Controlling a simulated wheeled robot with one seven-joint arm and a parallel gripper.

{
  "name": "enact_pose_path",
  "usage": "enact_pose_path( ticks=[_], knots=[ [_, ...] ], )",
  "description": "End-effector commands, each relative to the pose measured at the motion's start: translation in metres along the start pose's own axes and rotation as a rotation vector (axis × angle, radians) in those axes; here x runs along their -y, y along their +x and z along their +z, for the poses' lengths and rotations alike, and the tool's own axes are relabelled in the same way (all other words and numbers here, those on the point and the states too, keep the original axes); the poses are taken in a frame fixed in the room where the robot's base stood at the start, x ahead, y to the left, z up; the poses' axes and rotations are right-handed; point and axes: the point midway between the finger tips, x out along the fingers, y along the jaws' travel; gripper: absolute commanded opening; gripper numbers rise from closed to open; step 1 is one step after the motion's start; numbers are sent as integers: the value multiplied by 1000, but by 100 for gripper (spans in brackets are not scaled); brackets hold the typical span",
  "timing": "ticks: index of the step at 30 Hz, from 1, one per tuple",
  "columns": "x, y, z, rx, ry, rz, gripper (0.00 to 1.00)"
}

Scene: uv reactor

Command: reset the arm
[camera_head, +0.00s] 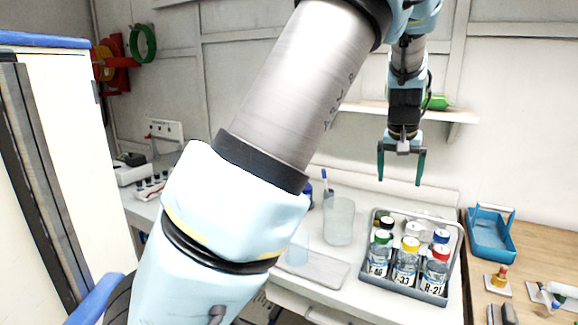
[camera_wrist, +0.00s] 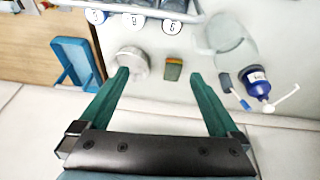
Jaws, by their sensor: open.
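My gripper (camera_head: 401,165) hangs pointing down in the head view, high above the bench and above the tray of bottles. Its two green fingers are apart with nothing between them. In the wrist view my gripper (camera_wrist: 163,88) is also open and empty, its fingers spread over the bench. My arm fills the middle of the head view and hides part of the bench and wall behind it.
A grey tray (camera_head: 451,270) holds several labelled bottles. Left of it stands a clear beaker (camera_head: 339,222). A blue carrier (camera_head: 491,236) sits on the wooden top at right. A wall shelf (camera_head: 455,115) runs behind my gripper. A white cabinet (camera_head: 75,170) stands at left.

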Motion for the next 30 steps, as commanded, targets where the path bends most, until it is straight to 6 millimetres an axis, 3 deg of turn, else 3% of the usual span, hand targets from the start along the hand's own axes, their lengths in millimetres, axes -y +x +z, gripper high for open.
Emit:
enact_pose_path(
  ticks=[11,17,20,24,30],
  knots=[
    [65,3,28,32,-87,-17,98],
    [114,1,60,53,-152,-30,98],
    [145,-2,86,66,-195,-40,98],
    [190,-11,137,79,-255,-59,98],
    [226,-23,202,86,-304,-90,98]
  ],
)
